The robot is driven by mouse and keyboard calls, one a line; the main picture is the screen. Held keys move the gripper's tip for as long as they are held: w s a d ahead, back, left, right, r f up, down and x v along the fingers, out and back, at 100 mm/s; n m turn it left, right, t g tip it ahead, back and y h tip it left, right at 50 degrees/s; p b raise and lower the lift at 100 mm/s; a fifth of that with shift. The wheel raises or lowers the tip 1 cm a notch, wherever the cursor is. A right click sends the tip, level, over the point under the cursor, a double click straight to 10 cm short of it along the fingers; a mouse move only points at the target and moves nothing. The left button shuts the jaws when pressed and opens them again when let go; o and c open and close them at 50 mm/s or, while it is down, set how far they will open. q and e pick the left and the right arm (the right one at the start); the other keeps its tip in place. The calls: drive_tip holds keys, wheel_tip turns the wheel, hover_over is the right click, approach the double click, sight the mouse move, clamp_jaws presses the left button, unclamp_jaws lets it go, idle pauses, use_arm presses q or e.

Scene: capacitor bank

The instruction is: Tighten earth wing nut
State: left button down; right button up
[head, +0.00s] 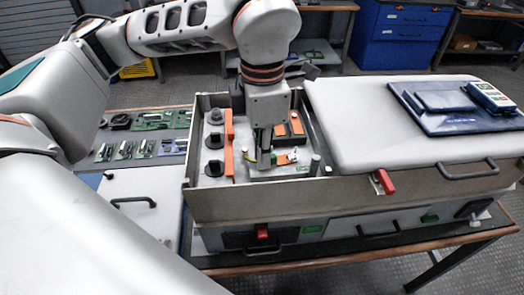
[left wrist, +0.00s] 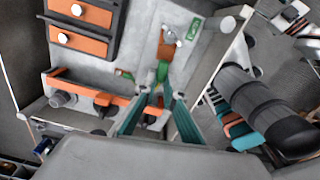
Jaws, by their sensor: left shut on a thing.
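My left gripper (head: 265,160) reaches down into the open-topped metal enclosure (head: 330,205). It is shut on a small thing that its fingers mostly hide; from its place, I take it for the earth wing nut. In the left wrist view the two teal fingers (left wrist: 161,100) stand on either side of it, with green and orange parts (left wrist: 162,72) showing just beyond the tips. A green label (left wrist: 194,28) lies near the orange piece on the grey floor of the enclosure. My right gripper is in neither view.
An orange bar (head: 228,145) stands left of the gripper, beside dark round terminals (head: 213,141). Orange-fronted blocks (head: 297,123) sit behind it. The enclosure walls are close around. A white cover (head: 390,145) with a blue tray (head: 420,118) lies at right; a tool mat (head: 140,138) lies at left.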

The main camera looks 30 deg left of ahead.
use_arm(q)
drive_tip(key=shift+w+d, duration=0.3)
drive_tip(key=shift+d, duration=0.15)
idle(0.4)
drive_tip(key=c, duration=2)
unclamp_jaws()
drive_tip(key=shift+c, duration=0.2)
drive_tip(key=shift+r, duration=0.15)
wheel_tip(320, 180, up, 12)
